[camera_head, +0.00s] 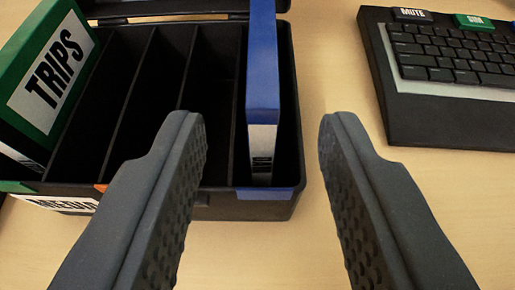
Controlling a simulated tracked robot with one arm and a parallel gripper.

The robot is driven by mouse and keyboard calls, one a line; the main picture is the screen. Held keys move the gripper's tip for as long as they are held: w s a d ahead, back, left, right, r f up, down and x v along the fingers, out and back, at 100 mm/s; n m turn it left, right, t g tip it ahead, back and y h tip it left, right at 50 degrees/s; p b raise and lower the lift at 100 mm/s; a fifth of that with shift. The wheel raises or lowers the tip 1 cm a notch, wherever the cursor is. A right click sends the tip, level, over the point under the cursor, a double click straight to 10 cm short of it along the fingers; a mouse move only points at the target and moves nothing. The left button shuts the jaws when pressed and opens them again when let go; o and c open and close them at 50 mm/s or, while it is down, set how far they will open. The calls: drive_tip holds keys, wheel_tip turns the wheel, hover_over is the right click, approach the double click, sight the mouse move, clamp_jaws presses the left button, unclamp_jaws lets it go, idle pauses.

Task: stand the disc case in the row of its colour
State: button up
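A blue disc case (263,70) stands upright in the rightmost row of a black divided box (240,207). The front edge of that row carries a blue tab (268,193). The case's lower front end is pale grey with small dark marks. My gripper (260,135) is open, with one finger on each side of the case in the picture. Gaps show between the fingers and the case, and nothing is held. A green case (40,80) labelled TRIPS leans in the leftmost row, above a green tab (15,187).
The rows between the two cases look empty, split by thin black dividers (130,90). An orange tab (101,187) shows on the front edge, partly behind my left finger. A black keyboard (445,75) lies at the upper right. Bare wooden table (325,60) separates it from the box.

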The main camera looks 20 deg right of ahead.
drive_tip(key=shift+v, duration=1.05)
